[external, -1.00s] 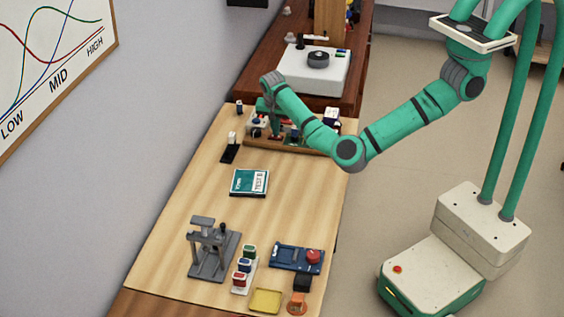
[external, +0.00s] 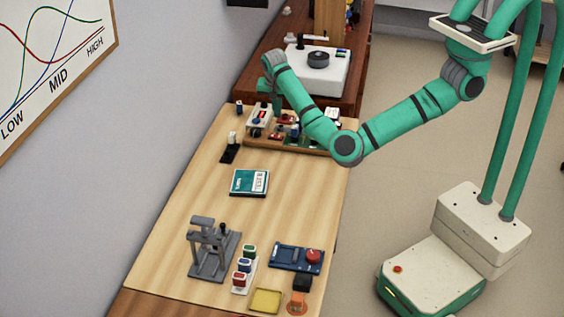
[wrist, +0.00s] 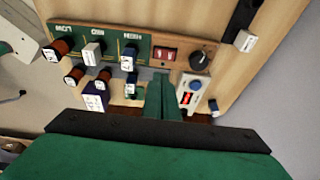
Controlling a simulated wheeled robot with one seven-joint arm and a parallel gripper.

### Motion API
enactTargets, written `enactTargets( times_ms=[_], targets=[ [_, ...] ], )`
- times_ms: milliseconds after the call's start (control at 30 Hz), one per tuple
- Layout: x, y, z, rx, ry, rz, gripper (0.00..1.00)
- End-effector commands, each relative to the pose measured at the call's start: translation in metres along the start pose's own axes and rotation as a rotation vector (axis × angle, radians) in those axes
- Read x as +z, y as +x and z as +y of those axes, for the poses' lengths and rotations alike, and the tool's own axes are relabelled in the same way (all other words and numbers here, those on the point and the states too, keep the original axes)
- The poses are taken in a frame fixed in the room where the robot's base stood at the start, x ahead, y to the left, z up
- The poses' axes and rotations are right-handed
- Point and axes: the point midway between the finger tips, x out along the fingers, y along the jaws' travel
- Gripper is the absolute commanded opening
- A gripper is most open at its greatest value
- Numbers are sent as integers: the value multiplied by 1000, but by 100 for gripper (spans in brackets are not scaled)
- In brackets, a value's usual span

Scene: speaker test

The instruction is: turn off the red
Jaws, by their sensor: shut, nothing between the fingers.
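In the external view, a small red part (external: 275,136) shows on the board at the table's far end. Which way each rocker is tipped is too small to tell. My gripper (wrist: 161,80) is shut and empty, its green fingers just below the red switches in the wrist picture. In the external view my gripper (external: 275,103) hangs above the board's far left part, apparently clear of it.
Close around are a black knob (wrist: 201,60), a white box with a blue button (wrist: 194,86), and a green panel (wrist: 105,47) with several labelled plugs. A white turntable (external: 312,72) stands behind. A teal book (external: 249,182) lies nearer, with bare tabletop around it.

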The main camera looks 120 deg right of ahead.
Motion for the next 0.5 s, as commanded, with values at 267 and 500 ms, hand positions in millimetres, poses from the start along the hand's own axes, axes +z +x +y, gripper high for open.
enactTargets(
  times_ms=[267,500],
  targets=[
    [0,-38,4,-1,0,0,0],
    [0,-45,5,0,-1,0,0]
  ],
)
